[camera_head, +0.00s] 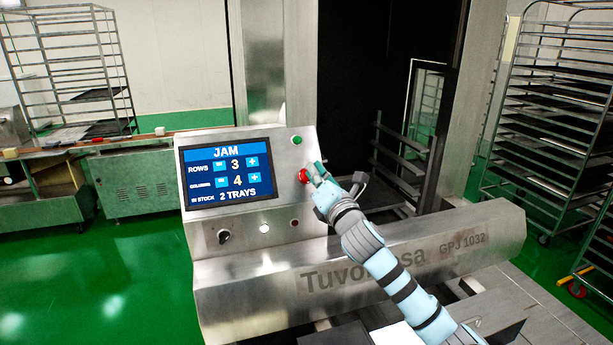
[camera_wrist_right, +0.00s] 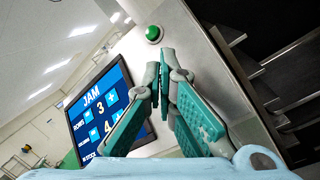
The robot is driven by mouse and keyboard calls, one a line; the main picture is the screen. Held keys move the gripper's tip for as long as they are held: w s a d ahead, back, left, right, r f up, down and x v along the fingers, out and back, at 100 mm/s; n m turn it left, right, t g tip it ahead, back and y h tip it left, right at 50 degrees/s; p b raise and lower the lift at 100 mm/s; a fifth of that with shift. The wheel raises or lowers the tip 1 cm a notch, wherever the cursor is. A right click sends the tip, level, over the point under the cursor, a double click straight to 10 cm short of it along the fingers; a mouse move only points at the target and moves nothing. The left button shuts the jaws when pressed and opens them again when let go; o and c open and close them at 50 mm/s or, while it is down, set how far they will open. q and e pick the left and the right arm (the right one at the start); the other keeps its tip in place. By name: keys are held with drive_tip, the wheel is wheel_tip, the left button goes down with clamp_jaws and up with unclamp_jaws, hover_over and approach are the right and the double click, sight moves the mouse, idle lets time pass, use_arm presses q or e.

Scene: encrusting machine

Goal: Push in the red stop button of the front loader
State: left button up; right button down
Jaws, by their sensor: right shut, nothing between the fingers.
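The red stop button (camera_head: 304,175) is a round red knob on the right side of the front loader's steel control panel (camera_head: 290,235), below a green button (camera_head: 297,140). My right gripper (camera_head: 317,170) is shut and empty, with its fingertips right beside the red button in the head view. I cannot tell whether they touch it. In the right wrist view the fingertips of my right gripper (camera_wrist_right: 160,58) point at the panel just below the green button (camera_wrist_right: 154,34). The red button does not show there. My left gripper is not in view.
A blue screen (camera_head: 228,174) reading JAM fills the panel's left part. A black knob (camera_head: 224,236) and a white button (camera_head: 264,228) sit below it. A steel ledge (camera_head: 480,235) runs under the panel. Tray racks (camera_head: 560,110) stand at the right. The green floor at the left is clear.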

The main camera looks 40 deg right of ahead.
drive_tip(key=shift+w, duration=0.15)
idle(0.7)
drive_tip(key=shift+w+d+f, duration=0.1)
drive_tip(key=shift+w+f, duration=0.1)
drive_tip(key=shift+w+d+f+p, duration=0.15)
drive_tip(key=shift+w+f+p, duration=0.15)
drive_tip(key=shift+p, duration=0.1)
idle(1.0)
drive_tip(key=shift+r, duration=0.1)
drive_tip(key=shift+s+a+r+p, duration=0.25)
drive_tip(key=shift+s+r+p, duration=0.2)
drive_tip(key=shift+s+p, duration=0.15)
